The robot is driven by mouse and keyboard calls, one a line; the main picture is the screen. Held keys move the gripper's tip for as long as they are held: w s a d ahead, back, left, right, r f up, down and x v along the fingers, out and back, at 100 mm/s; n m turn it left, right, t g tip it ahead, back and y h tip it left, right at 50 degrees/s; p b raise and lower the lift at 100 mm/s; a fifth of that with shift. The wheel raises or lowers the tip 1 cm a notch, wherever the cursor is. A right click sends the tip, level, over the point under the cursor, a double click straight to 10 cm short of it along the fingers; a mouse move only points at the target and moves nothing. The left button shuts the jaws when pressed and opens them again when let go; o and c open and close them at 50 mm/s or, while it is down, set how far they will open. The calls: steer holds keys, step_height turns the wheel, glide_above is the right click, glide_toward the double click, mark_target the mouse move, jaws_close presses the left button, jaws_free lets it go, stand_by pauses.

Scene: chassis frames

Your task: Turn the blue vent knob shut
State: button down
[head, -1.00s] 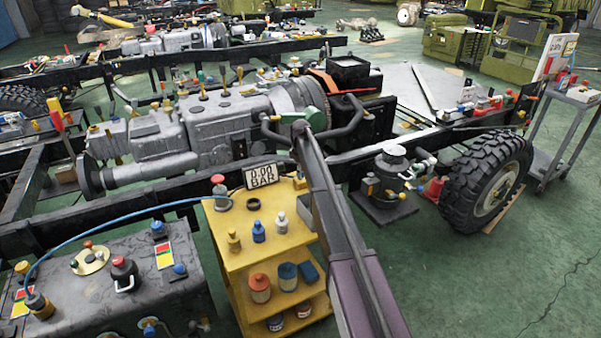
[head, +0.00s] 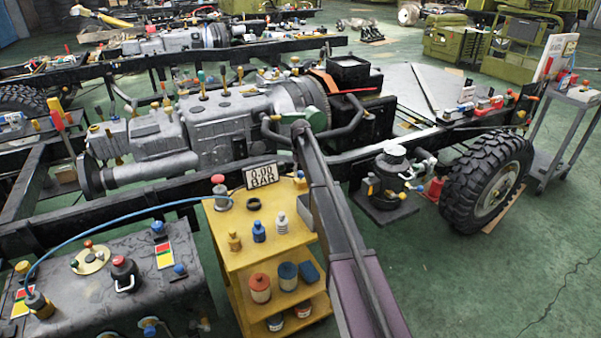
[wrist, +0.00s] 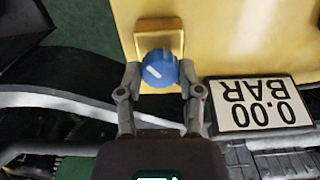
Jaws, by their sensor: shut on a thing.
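In the wrist view the blue vent knob (wrist: 158,64) is round, with a short slanted white mark on its face. It sits on a raised yellow block (wrist: 147,43) on a yellow panel. My gripper (wrist: 160,75) is shut on the knob, one finger at each side.
The yellow cart (head: 232,262) holds several small bottles and cans. A dark tank (head: 95,295) with knobs stands at left, and a blue hose (head: 112,213) runs from it to the cart. Black chassis rails lie behind. Green floor is free at right.

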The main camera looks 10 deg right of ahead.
steer(key=m, duration=0.3)
steer(key=shift+s+m, duration=0.15)
steer(key=shift+m, duration=2.15)
steer(key=shift+c, duration=1.3)
jaws_free()
steer(key=shift+n, duration=0.4)
